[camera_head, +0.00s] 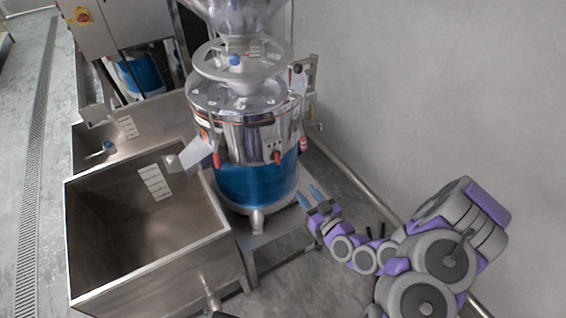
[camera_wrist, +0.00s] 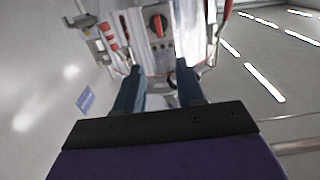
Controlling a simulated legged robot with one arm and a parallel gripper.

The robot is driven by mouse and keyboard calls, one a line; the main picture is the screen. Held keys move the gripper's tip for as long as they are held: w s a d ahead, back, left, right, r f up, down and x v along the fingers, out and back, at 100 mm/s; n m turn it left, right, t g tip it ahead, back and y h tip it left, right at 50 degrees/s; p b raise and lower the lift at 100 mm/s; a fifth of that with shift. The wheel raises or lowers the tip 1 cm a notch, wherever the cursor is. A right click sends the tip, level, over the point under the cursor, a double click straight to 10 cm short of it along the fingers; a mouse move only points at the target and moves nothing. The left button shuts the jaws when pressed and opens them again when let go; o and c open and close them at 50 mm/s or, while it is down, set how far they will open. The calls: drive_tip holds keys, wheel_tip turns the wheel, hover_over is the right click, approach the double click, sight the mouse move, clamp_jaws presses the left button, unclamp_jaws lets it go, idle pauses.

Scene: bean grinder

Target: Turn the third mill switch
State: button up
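The nearest mill (camera_head: 258,180) is a steel and blue cylinder standing on a metal frame. A small dark and red switch (camera_head: 277,156) is on its front side. In the wrist view the rotary switch (camera_wrist: 158,24) shows as a dark knob with red, at the top middle. My gripper (camera_head: 309,194) is to the right of the mill's lower blue part, below the switch, apart from it. In the wrist view my gripper (camera_wrist: 158,80) has its two blue fingers spread with nothing between them; the switch is ahead, beyond the tips. I cannot tell which mill counts as third.
A steel basin (camera_head: 150,265) stands at the left of the mill, with a second basin (camera_head: 130,130) behind it. Another blue mill (camera_head: 140,76) and a control box (camera_head: 92,28) are at the back left. A pipe (camera_head: 350,178) runs along the grey wall (camera_head: 450,80) at right.

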sight(279, 159)
drive_tip(key=shift+b+x, duration=6.15)
drive_tip(key=shift+x, duration=2)
drive_tip(key=shift+c, duration=0.3)
clamp_jaws()
